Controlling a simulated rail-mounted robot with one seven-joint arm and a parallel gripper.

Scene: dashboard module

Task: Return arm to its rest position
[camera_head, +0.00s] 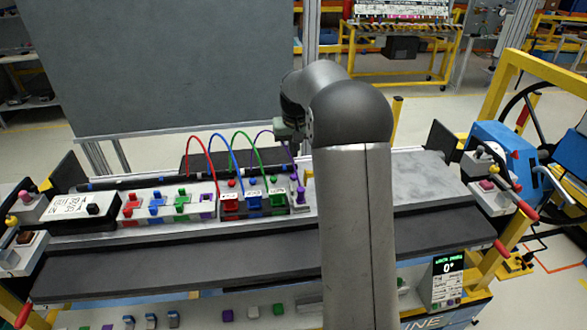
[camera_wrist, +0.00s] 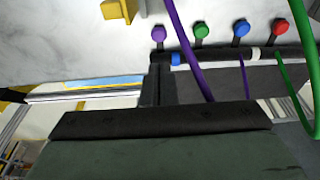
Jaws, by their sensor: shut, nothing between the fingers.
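My arm (camera_head: 355,220) rises in front of the dashboard module (camera_head: 430,180) and bends over at its top, in the middle of the head view. My gripper (camera_head: 286,131) shows partly past the left side of the bend, above the back of the board. In the wrist view the gripper (camera_wrist: 160,122) fills the bottom edge as a dark block, shut, with nothing seen held. It is close to the board's edge and the cables; whether it touches them I cannot tell.
Red (camera_head: 203,160), blue (camera_head: 222,160), green (camera_head: 250,142) and purple (camera_wrist: 187,48) cables arch up near the gripper. Coloured plugs (camera_head: 181,206) line the board. A grey panel (camera_head: 170,65) stands behind; a blue machine with a wheel (camera_head: 500,145) is at the right.

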